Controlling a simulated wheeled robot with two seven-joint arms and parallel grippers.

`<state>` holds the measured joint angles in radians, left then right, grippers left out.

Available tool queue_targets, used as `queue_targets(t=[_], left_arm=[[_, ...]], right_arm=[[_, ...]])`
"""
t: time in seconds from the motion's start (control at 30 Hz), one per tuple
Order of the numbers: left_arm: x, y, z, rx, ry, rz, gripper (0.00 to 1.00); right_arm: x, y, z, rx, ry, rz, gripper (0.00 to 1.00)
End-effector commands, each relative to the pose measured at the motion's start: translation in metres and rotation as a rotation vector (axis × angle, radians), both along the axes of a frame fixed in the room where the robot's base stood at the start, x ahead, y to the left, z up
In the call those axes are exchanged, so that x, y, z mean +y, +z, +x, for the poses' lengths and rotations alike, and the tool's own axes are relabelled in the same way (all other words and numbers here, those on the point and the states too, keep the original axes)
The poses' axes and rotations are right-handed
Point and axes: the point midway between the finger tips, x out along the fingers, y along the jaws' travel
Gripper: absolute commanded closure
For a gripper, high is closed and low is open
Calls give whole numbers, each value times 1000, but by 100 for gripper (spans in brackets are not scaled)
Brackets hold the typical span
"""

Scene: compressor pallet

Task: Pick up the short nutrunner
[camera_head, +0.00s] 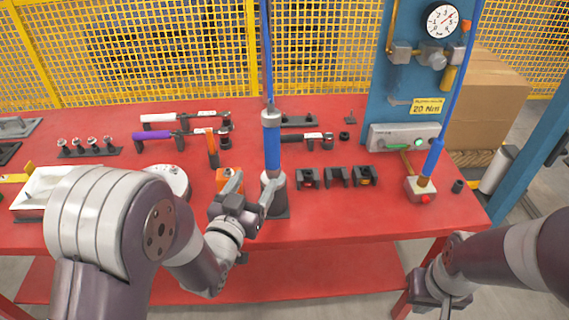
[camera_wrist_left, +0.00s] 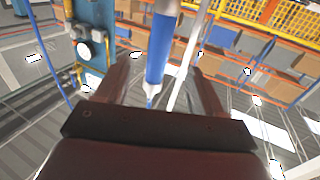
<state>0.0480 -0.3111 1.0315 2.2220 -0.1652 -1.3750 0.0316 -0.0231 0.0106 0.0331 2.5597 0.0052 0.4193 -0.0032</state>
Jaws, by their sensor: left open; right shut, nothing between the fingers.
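A blue, upright cylindrical tool (camera_head: 272,145), which looks like the nutrunner, has a grey collar on top and hangs in line with a blue hose. Its lower end meets a grey cup-shaped holder (camera_head: 278,203) on the red table. My left gripper (camera_head: 254,184) is open at the tool's lower left, close to the holder. In the left wrist view the blue tool (camera_wrist_left: 160,50) shows between the two spread fingers; contact cannot be told. My right gripper (camera_head: 440,302) is shut and empty, low at the right, beyond the table's front edge.
Tools with purple (camera_head: 160,135) and orange handles lie at the left back of the red table (camera_head: 345,222). Black blocks (camera_head: 336,177) stand right of the holder.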

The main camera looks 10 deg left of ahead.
Motion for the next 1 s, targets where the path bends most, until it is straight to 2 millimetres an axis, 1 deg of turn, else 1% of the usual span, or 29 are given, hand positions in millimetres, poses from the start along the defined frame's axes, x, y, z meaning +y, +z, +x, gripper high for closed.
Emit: queue_targets(t=[0.07,0.1,0.2,0.37,0.5,0.6,0.7,0.87,0.9,0.97,1.0], left_arm=[[-3,0,17,-7,-2,-2,32],[-4,1,27,-5,-2,-2,32],[-6,1,48,-2,-1,-2,32],[-8,1,68,0,-1,-1,32],[-12,3,93,1,0,-1,32],[-13,2,110,1,0,-1,32],[-14,2,117,0,1,-1,32],[-14,2,117,1,1,-1,32],[-14,2,117,1,1,-1,35],[-14,2,117,1,1,-1,55],[-14,2,117,1,1,-1,68]], right_arm=[[0,-3,0,0,0,0,100],[0,-2,0,1,0,0,100],[0,-1,0,0,0,0,100],[0,1,0,1,0,0,100],[0,7,0,1,0,0,100],[0,7,0,1,0,0,100],[0,7,0,1,0,0,100],[0,7,0,1,0,0,100],[0,7,0,1,0,0,100],[0,7,0,1,0,0,100],[0,7,0,1,0,0,100]])
